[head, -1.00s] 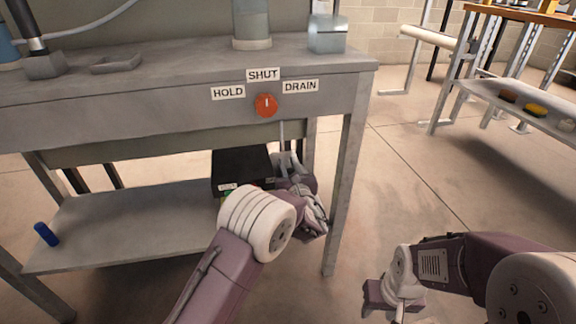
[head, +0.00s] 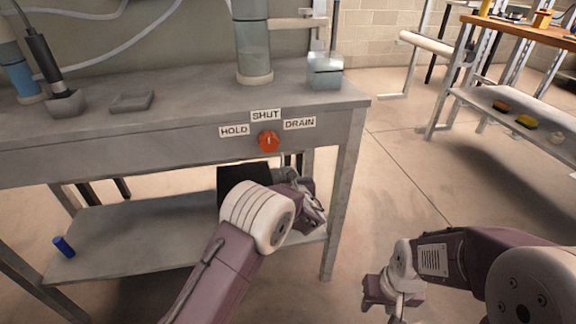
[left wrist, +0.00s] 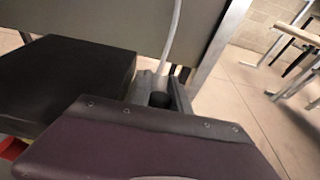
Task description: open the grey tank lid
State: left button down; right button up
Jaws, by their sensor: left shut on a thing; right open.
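A dark box (head: 236,180) stands on the lower shelf under the workbench, partly hidden by my left arm. It also shows in the left wrist view (left wrist: 65,85), with a flat dark top. My left gripper (head: 305,182) is at the right of this box. In the left wrist view its fingers (left wrist: 160,92) are shut on a small dark knob-like piece (left wrist: 159,99). Whether this piece belongs to a lid I cannot tell. No grey tank lid can be made out for certain. My right gripper (head: 390,292) is open and empty, low over the floor.
The workbench (head: 180,141) carries a red dial (head: 268,141) under a SHUT label, between HOLD and DRAIN. A bench leg (head: 342,210) is close right of my left gripper.

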pick_arm(q)
jog(key=r+p, duration=0.1)
jog(key=p, duration=0.1)
jog(key=w+r+g+p, duration=0.1)
jog(key=p, duration=0.2)
jog(key=r+g+p, duration=0.1)
jog(key=p, duration=0.1)
jog(key=shift+w+a+r+h, duration=0.2)
jog(key=shift+w+a+h, duration=0.1)
jog(key=shift+h, duration=0.1)
jog(key=shift+w+g+p, duration=0.1)
jog(key=shift+g+p, duration=0.3)
jog(key=shift+p, duration=0.15)
jog(key=shift+w+a+r+p, duration=0.15)
jog(key=shift+w+p, duration=0.2)
jog(key=shift+p, duration=0.05)
pick_arm(e)
notch_tip(320, 180, up, 11)
pick_arm(q)
jog(key=shift+w, duration=0.1)
pick_arm(e)
jog(key=shift+r, duration=0.15)
